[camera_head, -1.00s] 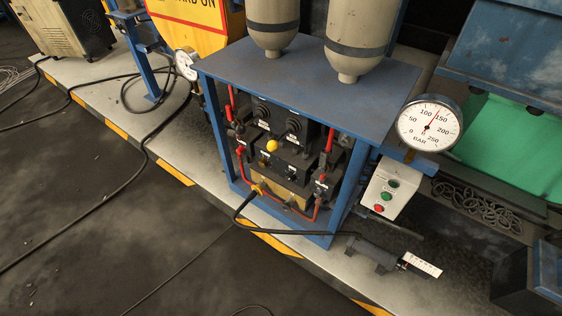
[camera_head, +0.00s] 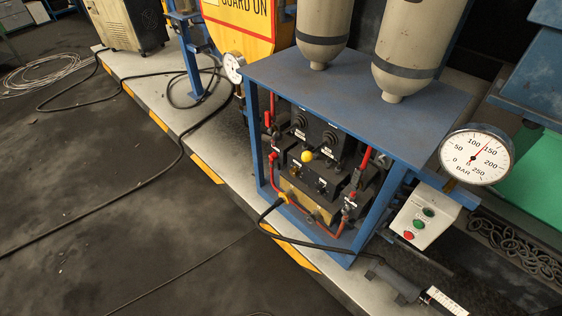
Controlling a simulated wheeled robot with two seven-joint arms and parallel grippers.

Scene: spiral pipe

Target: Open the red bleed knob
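A blue-framed hydraulic unit (camera_head: 350,100) stands on the pale platform with a black valve panel (camera_head: 320,160) inside its open front. Red parts show there: an upright red handle (camera_head: 267,119) at left, another red handle (camera_head: 365,158) at right, a small red piece (camera_head: 272,157) at lower left and another small red piece (camera_head: 351,196) at lower right. I cannot tell which of these is the bleed knob. A yellow ball knob (camera_head: 307,156) sits mid-panel. Neither of my grippers is in view.
A large pressure gauge (camera_head: 477,157) stands right of the unit, its needle near 150 bar. Below it is a control box (camera_head: 420,219) with green and red buttons. A black hose (camera_head: 290,238) runs from the unit to a cylinder (camera_head: 392,280). The dark floor at left is mostly clear.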

